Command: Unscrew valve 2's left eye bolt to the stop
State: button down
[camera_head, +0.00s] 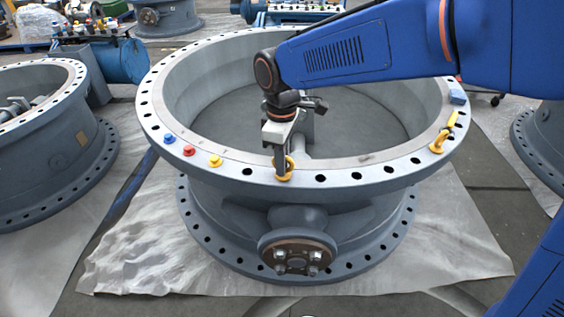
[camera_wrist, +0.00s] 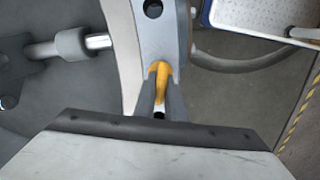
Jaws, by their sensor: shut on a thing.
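The large grey butterfly valve (camera_head: 230,181) stands upright in the middle of the head view, its flange ring on top. A yellow eye bolt (camera_head: 289,166) sits on the near part of the flange, left of another yellow eye bolt (camera_head: 438,142) at the right. My gripper (camera_head: 281,170) points down at the left eye bolt and is shut on it. In the wrist view the yellow eye bolt (camera_wrist: 160,70) shows between the dark fingers (camera_wrist: 163,98).
Blue, red and yellow small pieces, the blue one (camera_head: 169,139) leftmost, stand on the flange left of my gripper. A yellow tool (camera_head: 452,119) and a blue block (camera_head: 457,97) lie on its right side. Another valve (camera_head: 50,150) stands at the left.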

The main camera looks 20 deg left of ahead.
jog(key=n, duration=0.6)
jog(key=shift+r+n, duration=0.1)
jog(key=shift+n, duration=0.2)
jog(key=n, duration=0.6)
jog(key=shift+s+d, duration=0.1)
jog(key=n, duration=0.5)
jog(key=shift+n, duration=0.3)
jog(key=n, duration=0.5)
jog(key=shift+d+n, duration=0.15)
jog(key=shift+n, duration=0.25)
jog(key=c, duration=1.8)
grip_release()
